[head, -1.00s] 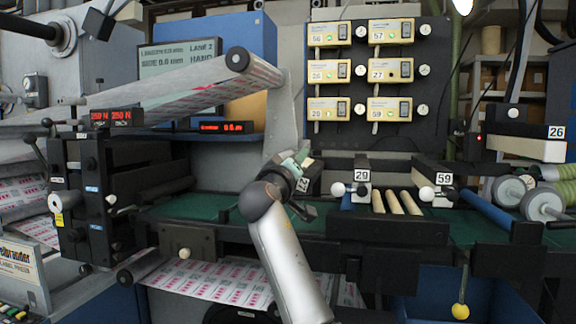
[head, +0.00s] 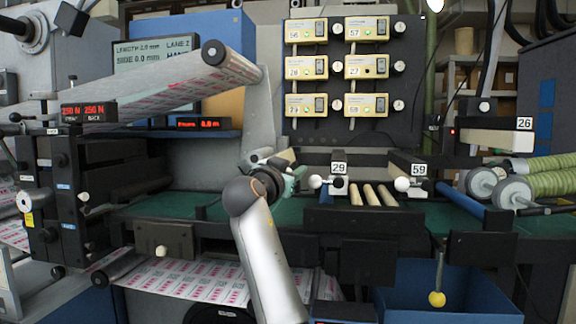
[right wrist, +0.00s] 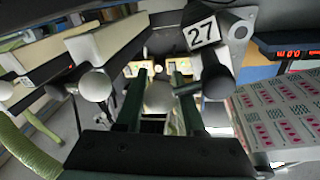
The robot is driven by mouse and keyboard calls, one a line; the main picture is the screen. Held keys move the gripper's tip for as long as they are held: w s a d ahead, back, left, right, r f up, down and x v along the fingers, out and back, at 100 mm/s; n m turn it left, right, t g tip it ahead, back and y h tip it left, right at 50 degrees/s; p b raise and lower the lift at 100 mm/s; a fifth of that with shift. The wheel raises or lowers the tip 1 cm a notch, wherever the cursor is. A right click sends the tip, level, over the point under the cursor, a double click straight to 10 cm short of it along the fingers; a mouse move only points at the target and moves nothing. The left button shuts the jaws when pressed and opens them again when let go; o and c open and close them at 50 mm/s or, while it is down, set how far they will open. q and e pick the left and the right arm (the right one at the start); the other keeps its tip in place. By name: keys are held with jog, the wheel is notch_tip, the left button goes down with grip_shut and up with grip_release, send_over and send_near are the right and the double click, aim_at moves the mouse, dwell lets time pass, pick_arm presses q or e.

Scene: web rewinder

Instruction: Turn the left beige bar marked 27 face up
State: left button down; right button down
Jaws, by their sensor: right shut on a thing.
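My right gripper (head: 294,178) is at the machine's rail, left of the plate marked 29. In the right wrist view its two fingers (right wrist: 160,100) stand either side of a pale ball knob (right wrist: 159,97) and are shut on it. A tilted white plate marked 27 (right wrist: 202,32) shows just above and right of the fingers, on a dark bar end. In the head view my gripper hides most of this spot, and the 27 plate cannot be read. My left gripper is not in view.
Right of my gripper are the 29 plate (head: 339,168), several short beige rollers (head: 371,195) and the 59 plate (head: 419,170), with white knobs. Printed web (right wrist: 285,115) runs close by on the right of the wrist view. A blue bin (head: 420,290) is below right.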

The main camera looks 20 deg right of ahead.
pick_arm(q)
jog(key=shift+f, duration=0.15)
pick_arm(e)
jog(key=shift+f+m+g+y, duration=0.3)
jog(key=shift+f+m, duration=1)
jog(key=shift+m, duration=0.5)
jog(key=shift+f, duration=0.1)
jog(key=c, duration=0.7)
grip_release()
jog(key=shift+o, duration=0.9)
jog(key=shift+r, duration=0.2)
pick_arm(q)
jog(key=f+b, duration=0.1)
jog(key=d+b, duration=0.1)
jog(key=b, duration=0.1)
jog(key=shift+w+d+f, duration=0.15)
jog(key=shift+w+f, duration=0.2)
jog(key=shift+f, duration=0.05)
pick_arm(e)
jog(key=v, duration=1.2)
jog(key=shift+s+a, duration=0.15)
jog(key=shift+a, duration=0.1)
